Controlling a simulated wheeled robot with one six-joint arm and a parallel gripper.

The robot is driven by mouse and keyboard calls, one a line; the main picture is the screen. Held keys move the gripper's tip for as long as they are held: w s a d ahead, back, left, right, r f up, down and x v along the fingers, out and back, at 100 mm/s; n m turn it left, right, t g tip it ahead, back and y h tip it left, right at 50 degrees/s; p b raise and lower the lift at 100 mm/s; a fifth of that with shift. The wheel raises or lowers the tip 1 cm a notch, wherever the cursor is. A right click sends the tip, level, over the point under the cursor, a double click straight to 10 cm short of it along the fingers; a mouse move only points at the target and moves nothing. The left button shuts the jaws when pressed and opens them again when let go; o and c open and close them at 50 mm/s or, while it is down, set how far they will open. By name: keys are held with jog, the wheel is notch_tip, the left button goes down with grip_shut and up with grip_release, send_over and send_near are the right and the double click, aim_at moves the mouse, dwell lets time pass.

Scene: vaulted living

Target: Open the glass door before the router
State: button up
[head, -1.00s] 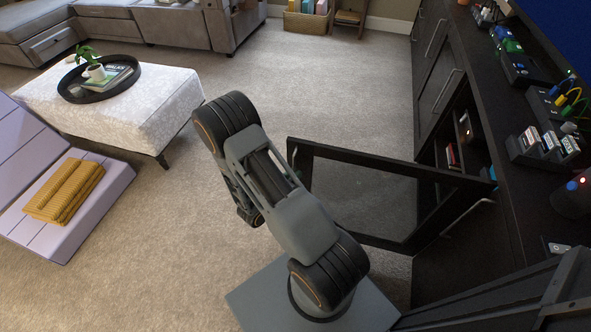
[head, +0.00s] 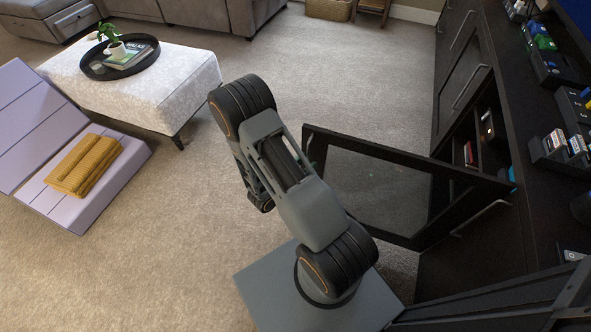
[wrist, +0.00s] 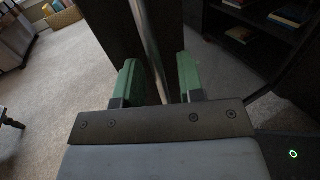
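The glass door (head: 375,190), a dark-framed pane, stands swung out from the black cabinet in the head view. Its free end is just right of my arm. In the wrist view a metal bar handle (wrist: 149,35) runs down a dark panel, which looks like the door's frame. The green fingers of my gripper (wrist: 162,82) stand apart on both sides of this bar, with a gap still showing. In the head view my gripper is hidden behind my arm. A dark device with a green light (wrist: 293,154) at the lower right may be the router; I cannot tell.
The cabinet (head: 460,85) runs along the right, with open shelves holding books (wrist: 290,14) and small devices on top. A white ottoman (head: 150,95) with a tray and a lilac folding mat (head: 90,190) lie left. The carpet between is clear.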

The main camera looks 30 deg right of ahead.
jog(key=s+a+p, duration=0.1)
jog(key=s+a, duration=0.1)
jog(key=a, duration=1.1)
jog(key=shift+s+p, duration=0.2)
jog(key=shift+p, duration=0.2)
jog(key=w+d+b, duration=0.2)
jog(key=d, duration=1.1)
jog(key=shift+w+d, duration=0.2)
